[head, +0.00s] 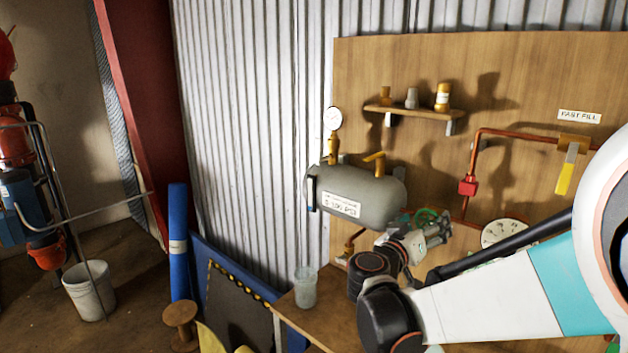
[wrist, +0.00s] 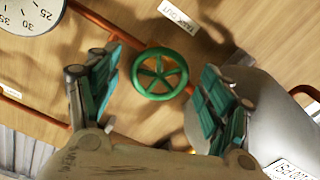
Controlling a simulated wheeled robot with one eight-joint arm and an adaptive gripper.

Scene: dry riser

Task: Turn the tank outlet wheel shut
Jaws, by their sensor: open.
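The tank outlet wheel (wrist: 160,73) is a green spoked handwheel on a copper pipe. In the wrist view it sits between and beyond my open fingers, with no finger seen touching it. A label reading "TANK OUT" (wrist: 178,16) is on the board beside it. My gripper (wrist: 162,105) is open and empty, its teal-padded fingers on either side of the wheel. In the head view my gripper (head: 432,228) is at the right end of the grey tank (head: 350,196), and a bit of the green wheel (head: 428,214) shows behind it, mostly hidden.
A large round gauge (head: 503,233) is on the board right of my gripper. A yellow lever (head: 566,172) hangs below the "FAST FILL" label, and a red valve (head: 467,186) is on the pipe. A clear cup (head: 305,286) stands on the bench corner. A small shelf (head: 415,110) holds several fittings.

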